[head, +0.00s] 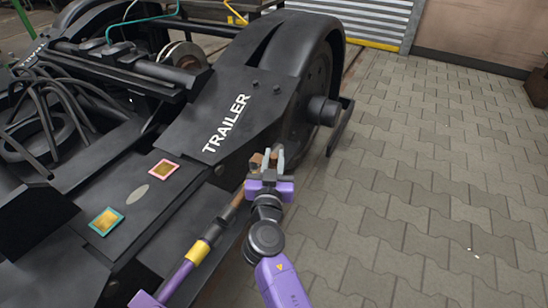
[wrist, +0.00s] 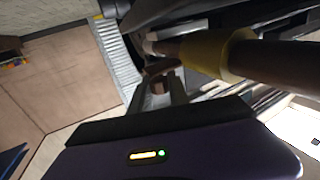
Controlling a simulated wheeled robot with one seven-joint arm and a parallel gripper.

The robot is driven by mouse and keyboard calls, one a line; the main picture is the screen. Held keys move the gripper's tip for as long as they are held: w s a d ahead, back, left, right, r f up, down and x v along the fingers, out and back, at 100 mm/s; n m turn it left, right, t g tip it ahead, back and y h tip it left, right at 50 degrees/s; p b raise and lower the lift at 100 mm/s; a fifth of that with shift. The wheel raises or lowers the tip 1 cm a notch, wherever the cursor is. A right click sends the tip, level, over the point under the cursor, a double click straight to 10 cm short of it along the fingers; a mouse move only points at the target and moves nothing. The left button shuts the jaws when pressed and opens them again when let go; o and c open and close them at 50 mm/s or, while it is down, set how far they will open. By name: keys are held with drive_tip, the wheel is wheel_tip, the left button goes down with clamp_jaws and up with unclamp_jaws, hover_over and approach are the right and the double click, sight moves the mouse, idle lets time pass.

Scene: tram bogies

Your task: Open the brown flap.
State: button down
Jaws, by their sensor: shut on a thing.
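A small brown piece (head: 256,160), which looks like part of the brown flap, shows at the side of the black bogie, below the word TRAILER. My gripper (head: 270,160) is at it, with its pale fingers on either side of a brown part. In the wrist view my gripper (wrist: 160,92) is shut on this brown part of the flap (wrist: 158,86). The fingers and their mount hide most of the flap, so I cannot tell how far it stands open.
A rod with a yellow band (head: 197,252) runs along the bogie beside my arm; the band (wrist: 232,55) is close to the fingers in the wrist view. The wheel hub (head: 323,110) sticks out beyond my gripper. Paved floor (head: 430,190) to the right is clear.

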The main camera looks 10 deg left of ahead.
sight(255, 157)
drive_tip(key=shift+r, duration=0.1)
drive_tip(key=n+p, duration=0.1)
drive_tip(key=r+p, duration=0.1)
drive_tip(key=p, duration=0.1)
drive_tip(key=shift+w+a+r+n+g+p, duration=0.1)
drive_tip(key=shift+a+r+n+g+p, duration=0.2)
drive_tip(key=shift+n+g, duration=0.1)
drive_tip(key=n+p, duration=0.1)
drive_tip(key=p, duration=0.1)
drive_tip(key=a+r+n+g+h+p, duration=0.1)
drive_tip(key=p, duration=0.1)
drive_tip(key=shift+w+a+r+n, duration=0.1)
drive_tip(key=shift+w+r+n, duration=0.1)
drive_tip(key=shift+r+n, duration=0.15)
drive_tip(key=a+n+p, duration=0.1)
drive_tip(key=n+g+h+p, duration=0.1)
drive_tip(key=shift+w+a+r+n, duration=0.35)
drive_tip(key=shift+r, duration=0.05)
drive_tip(key=shift+w+a+r+n+g+h+p, duration=0.1)
drive_tip(key=shift+w+a+n+g+h+p, duration=0.1)
drive_tip(key=shift+a+n+g+h, duration=0.3)
drive_tip(key=shift+w+a+n+g+h+p, duration=0.1)
drive_tip(key=shift+a+n+g+p, duration=0.1)
drive_tip(key=shift+a+n, duration=0.45)
drive_tip(key=shift+n, duration=0.25)
drive_tip(key=c, duration=1.2)
unclamp_jaws()
drive_tip(key=shift+c, duration=0.2)
drive_tip(key=shift+d, duration=0.1)
